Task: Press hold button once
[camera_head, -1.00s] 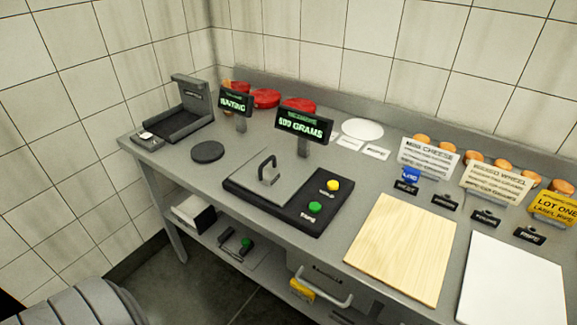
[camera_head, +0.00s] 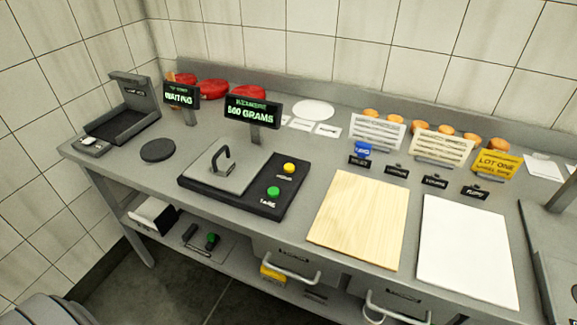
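A dark scale (camera_head: 240,206) with a grey plate and a dark handle (camera_head: 222,160) sits on the counter. A yellow button (camera_head: 289,168) and a green button (camera_head: 273,192) are on its right part; their small labels are too blurred to read surely. The display (camera_head: 252,112) behind it shows a figure in grams, and a second display (camera_head: 180,95) to the left reads "WAITING". Neither of my grippers is in view.
A wooden board (camera_head: 358,217) and a white board (camera_head: 467,251) lie right of the scale. A black disc (camera_head: 157,150) and a dark tray device (camera_head: 122,120) are on the left. Signs, small tags and orange-brown wheels line the back right. Drawers and a shelf are below.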

